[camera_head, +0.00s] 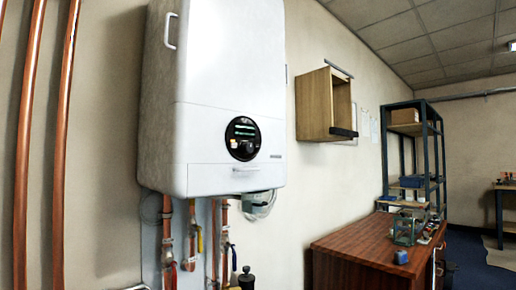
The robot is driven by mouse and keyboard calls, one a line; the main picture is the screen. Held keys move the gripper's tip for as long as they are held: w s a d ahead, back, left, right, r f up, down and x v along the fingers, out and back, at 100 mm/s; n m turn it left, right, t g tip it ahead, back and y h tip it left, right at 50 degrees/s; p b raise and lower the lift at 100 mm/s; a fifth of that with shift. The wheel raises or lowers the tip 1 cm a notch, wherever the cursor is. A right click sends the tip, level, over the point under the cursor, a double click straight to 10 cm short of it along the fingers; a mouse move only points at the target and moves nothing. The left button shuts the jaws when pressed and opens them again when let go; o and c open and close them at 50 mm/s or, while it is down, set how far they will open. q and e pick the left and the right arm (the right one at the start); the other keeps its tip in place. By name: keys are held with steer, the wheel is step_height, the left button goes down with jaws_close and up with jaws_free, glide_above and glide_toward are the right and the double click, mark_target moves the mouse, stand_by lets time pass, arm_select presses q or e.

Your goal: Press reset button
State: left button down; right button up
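A white boiler (228,60) hangs on the wall left of centre. A round black control panel (243,138) sits low on its front, with green display lines above a dark knob. I cannot make out a separate reset button on the panel at this size. Neither of my grippers shows in the head view.
Tall copper pipes (45,140) stand at the left. A wooden wall box (313,104) hangs to the right. A brown cabinet (350,243) and blue shelf rack (385,150) stand farther right.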

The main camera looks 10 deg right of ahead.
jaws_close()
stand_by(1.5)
